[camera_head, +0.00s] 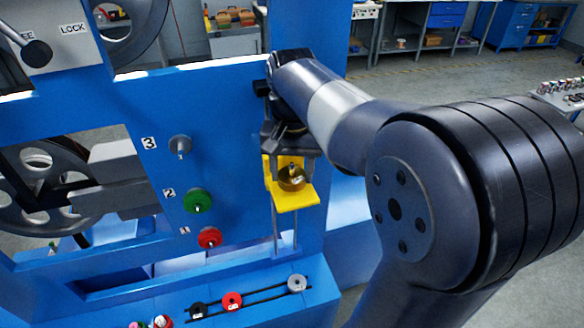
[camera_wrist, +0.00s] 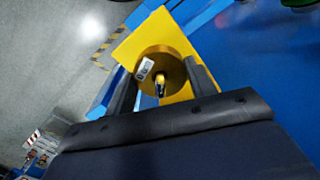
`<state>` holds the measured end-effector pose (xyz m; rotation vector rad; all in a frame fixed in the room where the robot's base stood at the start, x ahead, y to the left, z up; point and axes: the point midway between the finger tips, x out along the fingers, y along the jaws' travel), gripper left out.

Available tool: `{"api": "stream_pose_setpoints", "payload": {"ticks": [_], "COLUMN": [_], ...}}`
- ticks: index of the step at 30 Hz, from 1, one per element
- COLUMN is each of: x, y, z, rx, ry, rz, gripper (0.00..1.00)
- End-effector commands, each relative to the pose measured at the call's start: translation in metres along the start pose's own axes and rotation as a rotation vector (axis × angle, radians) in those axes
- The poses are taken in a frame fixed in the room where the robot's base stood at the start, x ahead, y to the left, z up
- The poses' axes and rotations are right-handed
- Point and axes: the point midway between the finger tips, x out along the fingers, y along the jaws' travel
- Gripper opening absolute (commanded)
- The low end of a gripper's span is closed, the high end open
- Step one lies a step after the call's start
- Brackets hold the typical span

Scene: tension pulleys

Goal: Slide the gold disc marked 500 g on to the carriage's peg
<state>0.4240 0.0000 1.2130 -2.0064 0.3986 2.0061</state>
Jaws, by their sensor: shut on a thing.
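The gold disc (camera_head: 292,181) is held in my gripper (camera_head: 290,160) right at the yellow carriage (camera_head: 296,201) on the blue frame. In the wrist view the gold disc (camera_wrist: 178,72) sits between my two dark fingers (camera_wrist: 161,84), with the yellow carriage (camera_wrist: 137,46) behind it. A white label shows on the disc's face, but its marking is too small to read. A small, shiny peg-like end (camera_wrist: 160,88) shows near the disc's middle. I cannot tell how far the disc is along the peg or whether it touches the carriage.
On the blue panel left of the carriage are grey hub 3 (camera_head: 180,146), green pulley 2 (camera_head: 198,201) and red pulley 1 (camera_head: 209,237). A rack below holds black (camera_head: 198,310), red (camera_head: 231,301) and grey (camera_head: 297,283) discs. Guide rods run below the carriage.

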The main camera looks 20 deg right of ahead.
Motion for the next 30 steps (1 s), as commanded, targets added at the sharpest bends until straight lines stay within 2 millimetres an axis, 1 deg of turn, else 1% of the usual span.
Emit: {"api": "stream_pose_setpoints", "payload": {"ticks": [11, 27, 30], "x": [0.001, 0.019, 0.017], "y": [0.0, 0.0, 0.0], "z": [0.0, 0.0, 0.0], "rx": [0.0, 0.0, 0.0], "ry": [0.001, 0.0, 0.001], "rz": [-0.001, 0.0, 0.0], "gripper": [0.13, 0.13, 0.13]}}
